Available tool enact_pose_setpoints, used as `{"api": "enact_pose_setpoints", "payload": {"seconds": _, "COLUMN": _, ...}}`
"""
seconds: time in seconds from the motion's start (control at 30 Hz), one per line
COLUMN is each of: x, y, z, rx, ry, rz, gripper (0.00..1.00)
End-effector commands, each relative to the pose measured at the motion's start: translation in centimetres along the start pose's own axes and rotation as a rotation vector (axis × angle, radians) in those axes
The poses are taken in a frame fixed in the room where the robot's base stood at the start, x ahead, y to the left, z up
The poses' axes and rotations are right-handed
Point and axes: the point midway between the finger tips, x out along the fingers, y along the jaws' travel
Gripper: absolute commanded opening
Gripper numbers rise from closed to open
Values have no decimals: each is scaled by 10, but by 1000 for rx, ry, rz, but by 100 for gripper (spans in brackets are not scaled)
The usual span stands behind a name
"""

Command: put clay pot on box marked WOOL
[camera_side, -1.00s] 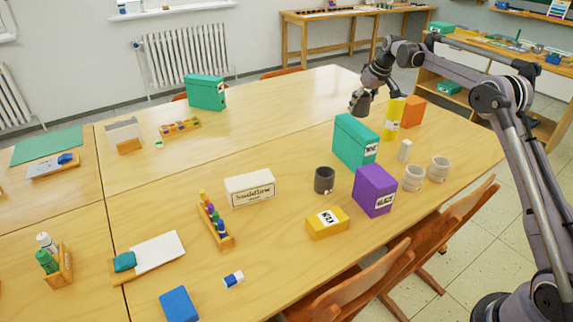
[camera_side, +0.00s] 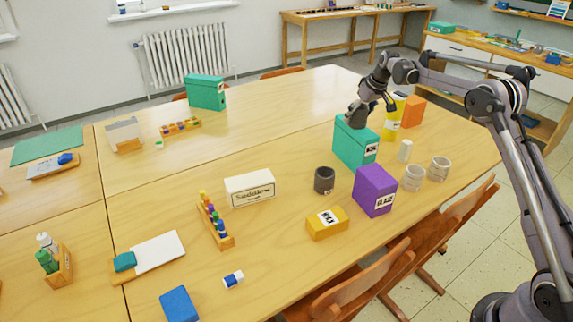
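No box label clearly reads WOOL from here. The tall teal box (camera_side: 350,146) has a white label too small to read. The purple box (camera_side: 374,192) seems marked GLAZE and the low yellow box (camera_side: 327,225) seems marked WAX. A dark grey pot (camera_side: 324,181) stands upright left of the purple box. Two pale pots (camera_side: 413,179) and (camera_side: 439,168) stand to its right. I cannot tell which is the clay pot. My gripper (camera_side: 368,114) points down by the top of the teal box; its fingers are too small and dark to tell open from shut.
A yellow cylinder (camera_side: 392,122), an orange box (camera_side: 414,109) and a small white block (camera_side: 404,151) stand close by my gripper. A cream box (camera_side: 250,188) and a rack of coloured pieces (camera_side: 214,224) lie left. The table's back middle (camera_side: 290,105) is clear.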

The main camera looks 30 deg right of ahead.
Motion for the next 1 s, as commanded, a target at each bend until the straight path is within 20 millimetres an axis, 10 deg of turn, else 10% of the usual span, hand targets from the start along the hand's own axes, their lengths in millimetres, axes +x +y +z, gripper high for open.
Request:
{"api": "enact_pose_setpoints", "payload": {"seconds": 0.37, "x": -9, "y": 0, "z": -1, "rx": 0, "ry": 0, "rz": 0, "gripper": 80}}
{"api": "enact_pose_setpoints", "payload": {"seconds": 1.0, "x": -114, "y": 0, "z": -1, "rx": 0, "ry": 0, "rz": 0, "gripper": 80}}
